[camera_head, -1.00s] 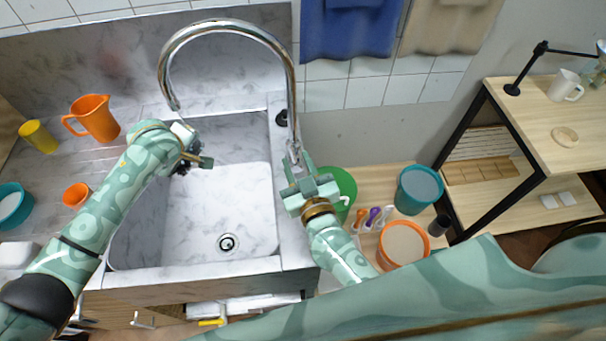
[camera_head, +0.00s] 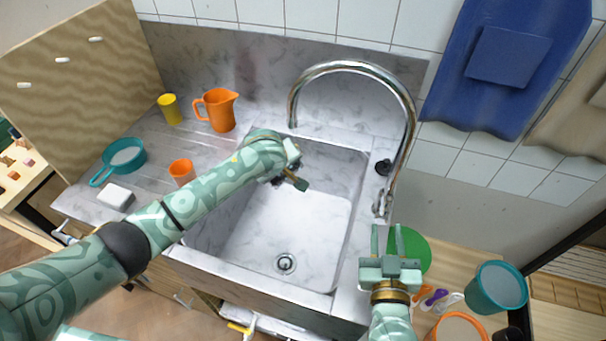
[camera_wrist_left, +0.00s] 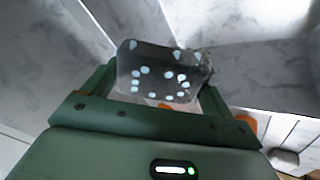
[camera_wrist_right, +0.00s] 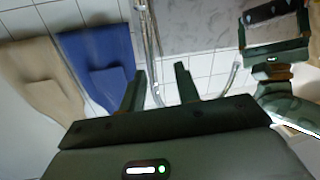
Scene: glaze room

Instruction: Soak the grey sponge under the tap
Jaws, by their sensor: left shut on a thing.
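The grey sponge (camera_wrist_left: 158,76), with pale spots, is between the fingers of my left gripper (camera_wrist_left: 158,92) in the left wrist view. In the head view my left gripper (camera_head: 286,178) is over the sink, below the end of the tap's spout, and the sponge is largely hidden there. The curved chrome tap (camera_head: 350,67) stands at the sink's back right. No water is visible from its spout. My right gripper (camera_head: 389,238) is open and empty, just in front of the tap's base and lever (camera_head: 382,203). Its fingers are apart in the right wrist view (camera_wrist_right: 158,85).
The sink basin (camera_head: 300,225) is empty. An orange jug (camera_head: 219,112), yellow cup (camera_head: 169,109), orange cup (camera_head: 181,172), teal pan (camera_head: 124,157) and white block (camera_head: 115,196) stand on the left drainboard. A green round thing (camera_head: 415,252) and teal bucket (camera_head: 497,288) are at the right.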

